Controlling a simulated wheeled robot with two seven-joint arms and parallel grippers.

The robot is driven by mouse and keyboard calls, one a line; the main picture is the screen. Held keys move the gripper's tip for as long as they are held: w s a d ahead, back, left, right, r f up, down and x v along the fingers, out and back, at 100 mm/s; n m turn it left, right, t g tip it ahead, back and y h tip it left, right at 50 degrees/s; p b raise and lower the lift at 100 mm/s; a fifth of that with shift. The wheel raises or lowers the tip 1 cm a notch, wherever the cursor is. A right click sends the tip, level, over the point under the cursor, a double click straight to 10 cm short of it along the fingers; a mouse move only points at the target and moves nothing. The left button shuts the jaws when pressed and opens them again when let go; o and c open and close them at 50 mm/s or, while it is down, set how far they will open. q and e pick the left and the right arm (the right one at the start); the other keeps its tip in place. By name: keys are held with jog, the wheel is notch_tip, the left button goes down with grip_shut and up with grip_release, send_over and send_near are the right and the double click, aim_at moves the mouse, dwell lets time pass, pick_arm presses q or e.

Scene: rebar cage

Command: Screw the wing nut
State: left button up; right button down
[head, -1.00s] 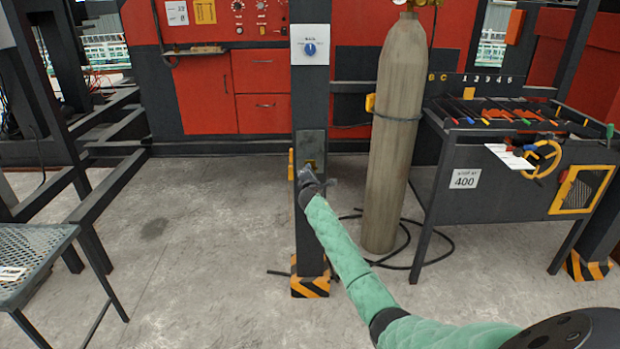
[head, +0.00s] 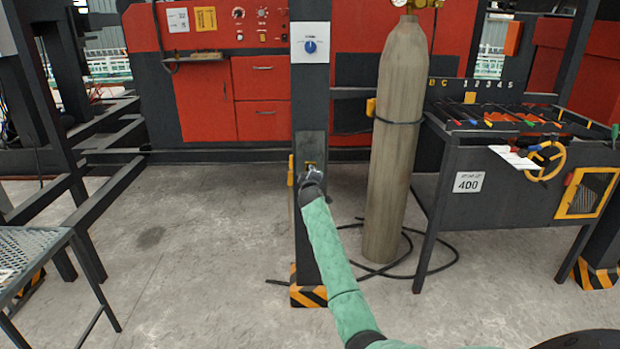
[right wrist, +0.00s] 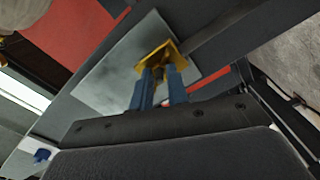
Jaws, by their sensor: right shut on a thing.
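The yellow wing nut (right wrist: 157,58) sits at a grey metal plate (right wrist: 110,75) on a dark post. In the head view the plate (head: 315,145) is at mid-height on the post, and only a bit of yellow shows there. My right gripper (right wrist: 163,76) has its two blue fingers closed on the wing nut, with the tips at the plate. In the head view my right gripper (head: 311,172) is small, and my green-sleeved arm reaches up to it from below. The nut's thread is hidden. My left gripper is out of view.
A tall gas cylinder (head: 395,150) stands right of the dark post (head: 311,235), with a black hose on the floor. A tool bench (head: 510,180) is further right, a mesh table (head: 30,260) at left. A blue-knobbed switch box (head: 310,43) sits higher on the post. The left floor is clear.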

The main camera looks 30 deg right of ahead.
pick_arm(q)
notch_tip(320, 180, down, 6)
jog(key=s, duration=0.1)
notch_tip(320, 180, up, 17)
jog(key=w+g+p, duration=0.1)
jog(key=p, duration=0.2)
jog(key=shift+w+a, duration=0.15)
pick_arm(e)
jog(key=shift+s+f+m, duration=0.1)
jog(key=shift+f+m, duration=0.05)
jog(key=shift+m, duration=12.35)
jog(key=c, duration=1.4)
grip_release()
jog(key=shift+o, duration=0.2)
